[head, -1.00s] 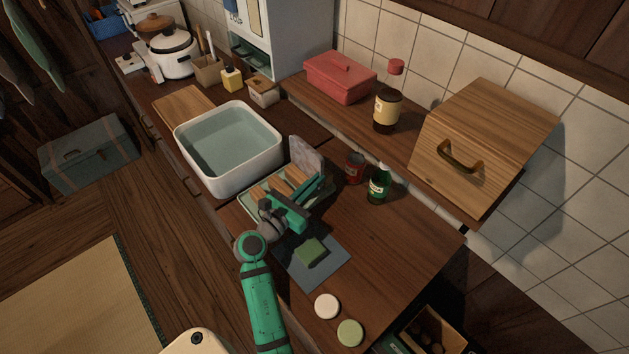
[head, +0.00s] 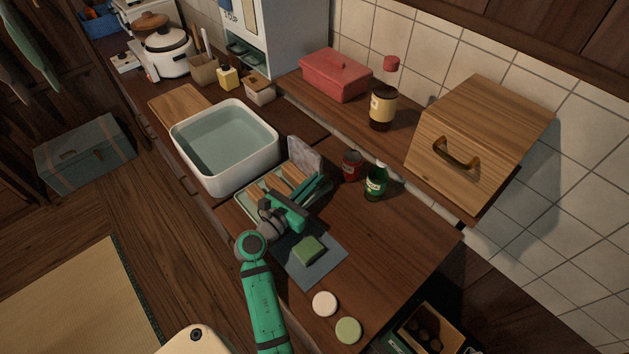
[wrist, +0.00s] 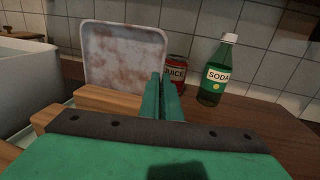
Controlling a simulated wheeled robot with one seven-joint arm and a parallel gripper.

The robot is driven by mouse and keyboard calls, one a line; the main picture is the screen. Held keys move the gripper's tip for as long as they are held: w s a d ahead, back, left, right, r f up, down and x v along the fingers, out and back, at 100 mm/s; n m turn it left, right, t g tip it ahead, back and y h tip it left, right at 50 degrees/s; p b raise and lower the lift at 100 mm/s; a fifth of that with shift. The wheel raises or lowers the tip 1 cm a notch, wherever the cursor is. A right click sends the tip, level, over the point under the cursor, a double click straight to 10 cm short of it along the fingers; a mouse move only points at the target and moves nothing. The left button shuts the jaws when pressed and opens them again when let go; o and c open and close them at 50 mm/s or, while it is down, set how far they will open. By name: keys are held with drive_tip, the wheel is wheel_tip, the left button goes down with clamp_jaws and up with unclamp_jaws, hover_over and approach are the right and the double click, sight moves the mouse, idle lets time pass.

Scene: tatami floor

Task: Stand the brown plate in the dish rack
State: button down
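A square plate, pale with brown mottling (head: 305,156), stands upright, leaning slightly, at the far end of the dish rack (head: 250,196). It is the only plate I can make out. In the wrist view the plate (wrist: 118,52) rises behind the rack's wooden slats (wrist: 108,100), which hide its lower edge. My gripper (head: 318,181) is over the right side of the rack, apart from my view of the plate's upper part. Its two green fingers (wrist: 162,90) are close together with nothing visible between them. They overlap the plate's lower right corner in the wrist view.
A white basin (head: 225,178) stands left of the rack. A red juice can (head: 351,165) and a green soda bottle (head: 376,184) stand close on the right. A green sponge (head: 308,250) lies on a grey cloth (head: 322,270) in front.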

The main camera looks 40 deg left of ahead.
drive_tip(key=shift+s+a, duration=0.15)
drive_tip(key=shift+s+f, duration=0.1)
drive_tip(key=shift+f, duration=0.15)
idle(0.3)
drive_tip(key=c, duration=1.9)
unclamp_jaws()
drive_tip(key=shift+f, duration=0.1)
